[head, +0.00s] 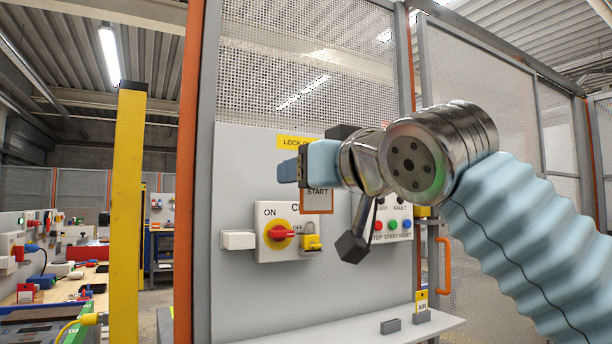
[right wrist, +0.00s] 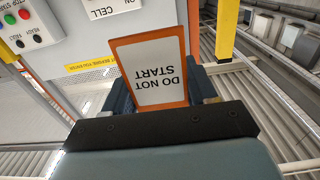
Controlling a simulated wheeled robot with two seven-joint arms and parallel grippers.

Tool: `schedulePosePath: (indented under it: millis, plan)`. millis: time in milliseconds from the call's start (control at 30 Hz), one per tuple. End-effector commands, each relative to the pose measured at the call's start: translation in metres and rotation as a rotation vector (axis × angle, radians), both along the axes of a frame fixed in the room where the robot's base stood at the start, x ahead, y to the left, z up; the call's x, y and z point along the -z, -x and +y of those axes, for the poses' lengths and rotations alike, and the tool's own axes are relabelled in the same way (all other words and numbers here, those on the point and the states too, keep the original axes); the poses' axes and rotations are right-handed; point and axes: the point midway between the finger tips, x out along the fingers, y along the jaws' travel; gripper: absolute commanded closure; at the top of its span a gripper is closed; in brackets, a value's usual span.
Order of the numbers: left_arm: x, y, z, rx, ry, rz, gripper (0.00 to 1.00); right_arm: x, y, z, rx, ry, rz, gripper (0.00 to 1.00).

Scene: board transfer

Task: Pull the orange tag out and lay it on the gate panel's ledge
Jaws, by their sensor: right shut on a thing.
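The orange tag (head: 319,203) is an orange-bordered white card with "START" showing in the head view; part of it is behind my gripper. In the right wrist view the tag (right wrist: 150,68) reads "DO NOT START" upside down. My right gripper (head: 291,169) is shut on the tag and holds it in front of the gate panel (head: 290,295), above the switch box. The panel's pale ledge (head: 345,331) runs along the bottom, well below the tag. My left gripper is in neither view.
A switch box (head: 265,251) with a red handle and yellow padlock (head: 312,243) is below the tag, beside a small white block (head: 238,240).

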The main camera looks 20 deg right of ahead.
Motion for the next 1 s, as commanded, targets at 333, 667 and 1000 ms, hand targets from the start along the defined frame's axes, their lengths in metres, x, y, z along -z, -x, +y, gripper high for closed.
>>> schedulePosePath:
  millis: [333,667,1000]
  plan:
    - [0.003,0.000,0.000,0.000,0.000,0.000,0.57,0.000,0.025,-0.002,-0.001,0.000,-0.001,0.65]
    - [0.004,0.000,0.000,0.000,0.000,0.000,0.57,0.001,0.044,-0.003,0.000,0.001,0.001,0.65]
    - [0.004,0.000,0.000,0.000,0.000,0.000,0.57,0.000,0.046,-0.003,0.000,0.001,0.000,0.65]
